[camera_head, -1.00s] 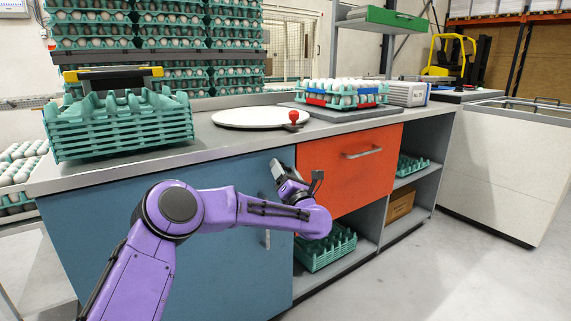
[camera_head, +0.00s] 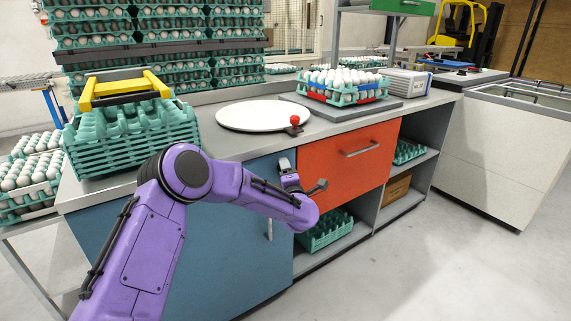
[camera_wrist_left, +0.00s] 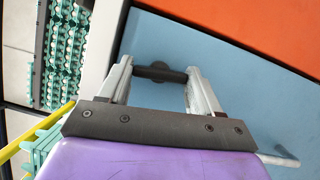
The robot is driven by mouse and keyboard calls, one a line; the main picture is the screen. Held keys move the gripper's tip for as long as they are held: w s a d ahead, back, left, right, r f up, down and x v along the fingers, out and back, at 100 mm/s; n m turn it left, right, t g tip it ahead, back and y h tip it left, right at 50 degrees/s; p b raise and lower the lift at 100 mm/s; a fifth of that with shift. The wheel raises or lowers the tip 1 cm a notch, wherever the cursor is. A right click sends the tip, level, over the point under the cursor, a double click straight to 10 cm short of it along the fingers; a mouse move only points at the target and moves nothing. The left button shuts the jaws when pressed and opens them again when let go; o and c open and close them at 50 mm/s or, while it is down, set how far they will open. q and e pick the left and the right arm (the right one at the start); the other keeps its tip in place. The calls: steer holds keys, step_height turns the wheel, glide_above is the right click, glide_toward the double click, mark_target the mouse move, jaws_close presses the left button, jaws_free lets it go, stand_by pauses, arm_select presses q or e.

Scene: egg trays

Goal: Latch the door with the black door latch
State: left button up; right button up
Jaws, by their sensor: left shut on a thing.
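The blue cabinet door (camera_head: 240,272) is under the counter, left of the orange drawer, and looks closed. The black door latch (camera_wrist_left: 158,72) shows in the left wrist view near the door's top edge. My left gripper (camera_wrist_left: 162,80) has its two fingers on either side of the latch's black bar and is shut on it. In the head view my left gripper (camera_head: 285,165) is at the door's upper right corner, and it hides the latch there. The door's metal handle (camera_head: 268,230) hangs below my wrist. My right gripper is out of view.
The orange drawer (camera_head: 345,165) is shut, right beside my wrist. On the counter are a white round plate (camera_head: 262,116), a red knob (camera_head: 294,120), stacked green trays (camera_head: 130,140) and an egg tray (camera_head: 343,95). Floor at the right is clear.

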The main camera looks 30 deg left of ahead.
arm_select(q)
steer(key=shift+r+m+p, duration=0.1)
steer(key=shift+m+p, duration=0.7)
steer(key=shift+p, duration=0.05)
steer(key=o, duration=1.1)
steer(key=shift+c, duration=0.2)
steer(key=v, duration=1)
steer(key=shift+s+d+r, duration=0.2)
steer(key=shift+d+r, duration=0.05)
